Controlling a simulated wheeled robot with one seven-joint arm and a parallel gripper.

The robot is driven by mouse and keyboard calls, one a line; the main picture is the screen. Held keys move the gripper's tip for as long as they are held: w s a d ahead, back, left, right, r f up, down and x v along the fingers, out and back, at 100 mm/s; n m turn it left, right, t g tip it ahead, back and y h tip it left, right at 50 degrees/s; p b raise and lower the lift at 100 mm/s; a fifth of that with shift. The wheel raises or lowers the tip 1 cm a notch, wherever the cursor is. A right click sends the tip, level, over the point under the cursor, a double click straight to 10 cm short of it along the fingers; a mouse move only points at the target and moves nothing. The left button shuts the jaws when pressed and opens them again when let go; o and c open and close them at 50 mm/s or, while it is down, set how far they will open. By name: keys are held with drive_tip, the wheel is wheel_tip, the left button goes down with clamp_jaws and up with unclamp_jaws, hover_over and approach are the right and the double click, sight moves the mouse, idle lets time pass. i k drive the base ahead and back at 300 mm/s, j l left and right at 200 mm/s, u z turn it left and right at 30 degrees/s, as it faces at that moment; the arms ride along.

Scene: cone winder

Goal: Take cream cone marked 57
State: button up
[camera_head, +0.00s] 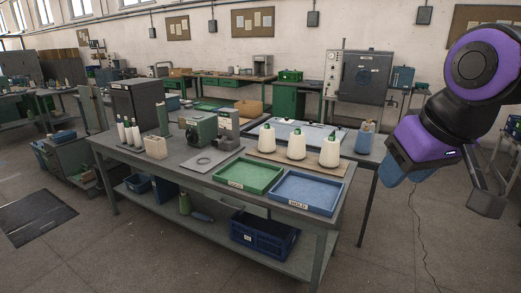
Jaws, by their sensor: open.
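Three cream cones with green tips stand upright in a row on a brown board (284,158) near the right end of the workbench: a left one (267,139), a middle one (297,143) and a right one (330,151). No number is readable on any of them, so I cannot tell which is marked 57. My gripper (440,188) hangs at the right of the view on my purple and black arm. It is open and empty, off the bench's right side and well apart from the cones.
A green tray (248,176) and a blue tray (306,190) lie in front of the cones. A bottle-like blue container (366,138) stands right of them. A grey-green machine (200,128) and slim white cones (128,133) stand further left.

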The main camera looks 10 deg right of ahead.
sight(296, 151)
drive_tip(key=l+u, duration=0.1)
drive_tip(key=u, duration=0.3)
drive_tip(key=i+l+u, duration=0.1)
drive_tip(key=u, duration=0.25)
drive_tip(key=l+u, duration=0.2)
drive_tip(key=u, duration=0.2)
drive_tip(key=l+u, duration=0.15)
drive_tip(key=u, duration=0.25)
drive_tip(key=l, duration=5.15)
